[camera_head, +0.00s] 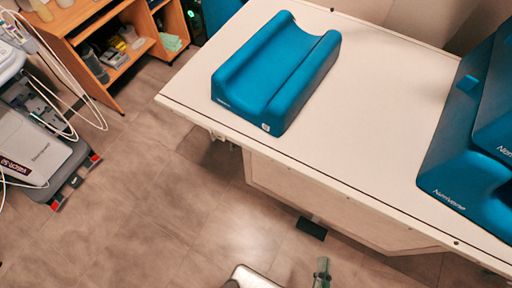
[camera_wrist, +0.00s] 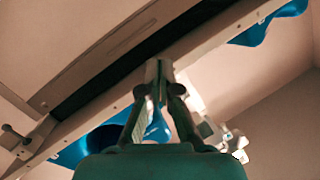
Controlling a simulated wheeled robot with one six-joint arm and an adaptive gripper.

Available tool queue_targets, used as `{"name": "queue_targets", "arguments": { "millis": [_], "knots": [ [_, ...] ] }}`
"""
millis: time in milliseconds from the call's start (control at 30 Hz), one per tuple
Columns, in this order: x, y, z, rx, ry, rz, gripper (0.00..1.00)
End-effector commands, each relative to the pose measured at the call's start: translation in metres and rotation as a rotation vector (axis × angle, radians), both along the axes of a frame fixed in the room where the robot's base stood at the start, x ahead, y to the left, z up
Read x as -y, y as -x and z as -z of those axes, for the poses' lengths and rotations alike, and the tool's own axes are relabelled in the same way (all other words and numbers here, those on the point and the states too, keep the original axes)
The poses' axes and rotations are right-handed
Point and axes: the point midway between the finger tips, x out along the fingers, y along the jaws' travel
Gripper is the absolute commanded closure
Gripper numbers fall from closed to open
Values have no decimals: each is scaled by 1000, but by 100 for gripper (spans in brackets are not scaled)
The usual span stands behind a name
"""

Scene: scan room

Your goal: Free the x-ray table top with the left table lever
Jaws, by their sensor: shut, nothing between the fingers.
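The white x-ray table top (camera_head: 375,88) runs across the head view, with its long front edge facing me. In the wrist view its underside and edge rail (camera_wrist: 100,118) cross diagonally above my gripper. A small lever-like part with a dark end (camera_wrist: 14,136) sticks out below the rail at the far left; I cannot tell whether it is the left table lever. My gripper (camera_wrist: 160,76) is shut and empty, its fingertips in front of the rail in the picture; contact cannot be told. The end of my arm (camera_head: 322,272) shows low in the head view, out from the table.
A blue grooved cushion (camera_head: 268,75) and another blue cushion (camera_head: 465,165) lie on the table. A black pedal (camera_head: 312,228) is on the floor by the table base (camera_head: 330,205). A wheeled device (camera_head: 40,150) and wooden shelves (camera_head: 125,60) stand left. Floor between is clear.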

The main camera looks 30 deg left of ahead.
Motion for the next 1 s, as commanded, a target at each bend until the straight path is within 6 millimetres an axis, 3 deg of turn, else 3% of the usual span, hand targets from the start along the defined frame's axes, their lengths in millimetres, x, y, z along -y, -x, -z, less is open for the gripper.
{"name": "queue_targets", "arguments": {
  "millis": [200, 500, 800, 1000],
  "knots": [
    [-42, -45, 29, -19, -209, -81, 100],
    [-116, -102, 55, -88, -495, -198, 100],
    [-209, -149, 64, -203, -765, -318, 100],
    [-261, -166, 62, -279, -894, -377, 100]
  ]
}}
